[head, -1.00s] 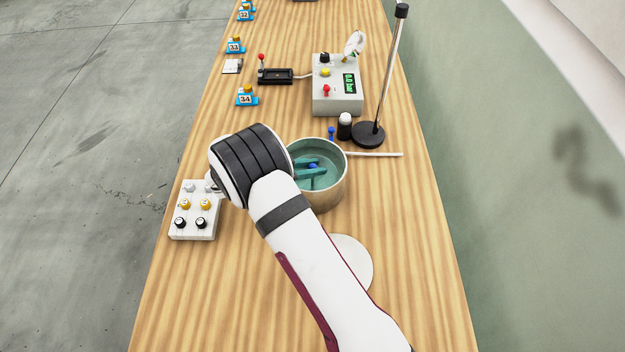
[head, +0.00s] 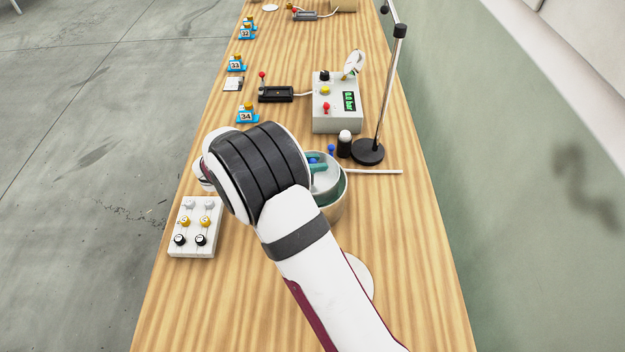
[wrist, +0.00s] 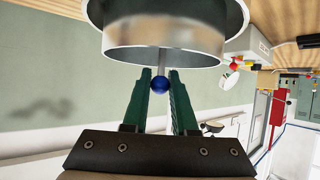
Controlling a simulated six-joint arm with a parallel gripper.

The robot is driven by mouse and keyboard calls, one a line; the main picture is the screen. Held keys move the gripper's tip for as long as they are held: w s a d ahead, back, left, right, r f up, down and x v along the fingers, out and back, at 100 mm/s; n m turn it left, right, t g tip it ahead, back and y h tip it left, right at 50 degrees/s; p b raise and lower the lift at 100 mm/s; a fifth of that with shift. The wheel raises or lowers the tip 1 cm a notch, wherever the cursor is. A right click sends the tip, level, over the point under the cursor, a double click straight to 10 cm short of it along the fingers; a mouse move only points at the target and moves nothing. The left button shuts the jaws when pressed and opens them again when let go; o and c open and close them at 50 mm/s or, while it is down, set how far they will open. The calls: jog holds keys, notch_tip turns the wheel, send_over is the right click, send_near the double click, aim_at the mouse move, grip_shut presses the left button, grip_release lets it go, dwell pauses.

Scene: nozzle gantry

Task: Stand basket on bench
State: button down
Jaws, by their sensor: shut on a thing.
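My gripper (wrist: 161,78) is shut on the blue ball knob (wrist: 160,87) of the basket, its green fingers on either side. A thin stem joins the knob to the basket (wrist: 165,40), a round silvery vessel. In the head view the basket (head: 325,182) shows pale and round at the mouth of the metal pot (head: 339,208). My arm covers the left part of both. The knob and fingertips show only in small part there. I cannot tell whether the basket is clear of the pot. The wooden bench (head: 400,265) lies beneath.
A button block (head: 196,228) is left of my wrist. Behind the pot are a small black bottle (head: 344,146), a rod stand (head: 368,152), a white rod (head: 375,171) and a control box (head: 337,110). A white disc (head: 360,275) is partly behind my arm. The bench's front right is clear.

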notch_tip(320, 180, up, 9)
jog(key=shift+r, duration=0.1)
jog(key=shift+s+a+r, duration=0.15)
jog(key=shift+r, duration=0.1)
jog(key=s+a+f, duration=0.1)
jog(key=s+f, duration=0.3)
jog(key=s, duration=0.5)
jog(key=s+a+f, duration=0.1)
jog(key=s+f, duration=0.2)
jog(key=s, duration=0.6)
jog(key=shift+s+a+f, duration=0.3)
jog(key=shift+a+f, duration=1.55)
jog(key=shift+a, duration=0.1)
jog(key=shift+s+a+f, duration=0.25)
jog(key=shift+a+f, duration=1.65)
jog(key=shift+a, duration=0.05)
jog(key=shift+s+a+f, duration=0.3)
jog(key=shift+a+f, duration=1.55)
jog(key=shift+a, duration=0.1)
jog(key=shift+f, duration=0.1)
jog(key=c, duration=0.7)
grip_release()
